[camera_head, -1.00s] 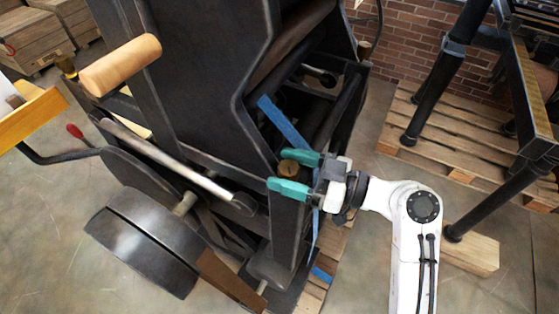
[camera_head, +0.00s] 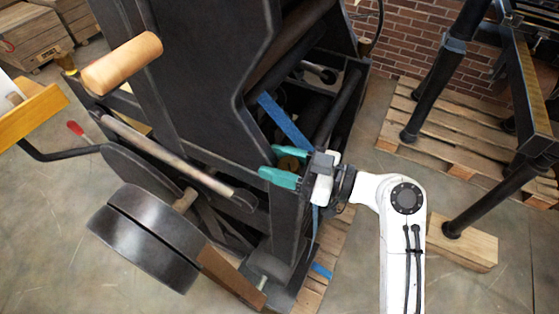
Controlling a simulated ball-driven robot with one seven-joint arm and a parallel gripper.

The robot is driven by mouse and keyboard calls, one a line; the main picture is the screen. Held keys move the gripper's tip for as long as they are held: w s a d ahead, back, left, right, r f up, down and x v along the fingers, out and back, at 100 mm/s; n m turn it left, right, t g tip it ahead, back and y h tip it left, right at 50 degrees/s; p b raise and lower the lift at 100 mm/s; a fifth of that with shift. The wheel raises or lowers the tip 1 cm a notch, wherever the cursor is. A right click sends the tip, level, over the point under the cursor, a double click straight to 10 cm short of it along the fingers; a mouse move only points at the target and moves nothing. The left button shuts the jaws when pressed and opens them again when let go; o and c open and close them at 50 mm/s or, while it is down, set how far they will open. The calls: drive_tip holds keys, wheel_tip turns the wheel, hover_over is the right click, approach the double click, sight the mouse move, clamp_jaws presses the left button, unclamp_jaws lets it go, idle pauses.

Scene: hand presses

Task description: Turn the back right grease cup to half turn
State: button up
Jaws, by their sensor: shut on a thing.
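A brass grease cup (camera_head: 289,164) sits on the black frame of the hand press (camera_head: 215,75), near the middle of the view. My gripper (camera_head: 279,165) reaches it from the right with its two teal fingers. The fingers lie on either side of the cup, one on the far side and one on the near side, and are shut on it. They hide part of the cup's sides. I see no mark that tells how far the cup is turned.
A blue bar (camera_head: 285,122) lies close behind the cup. A wooden handle (camera_head: 120,64) and a dark drum (camera_head: 150,240) stick out at the left. Bare floor shows at lower left.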

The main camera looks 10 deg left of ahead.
drive_tip(key=shift+c, duration=0.6)
drive_tip(key=shift+f+m+t, duration=0.1)
drive_tip(key=shift+m+t, duration=0.2)
drive_tip(key=shift+t, duration=0.1)
drive_tip(key=shift+w+m+t+h, duration=0.1)
drive_tip(key=shift+m+t+h, duration=0.2)
drive_tip(key=shift+m+t, duration=0.35)
drive_tip(key=o, duration=1)
drive_tip(key=shift+d, duration=0.1)
drive_tip(key=b+v, duration=0.2)
drive_tip(key=v, duration=0.8)
drive_tip(key=shift+d+b, duration=0.3)
drive_tip(key=shift+d, duration=0.1)
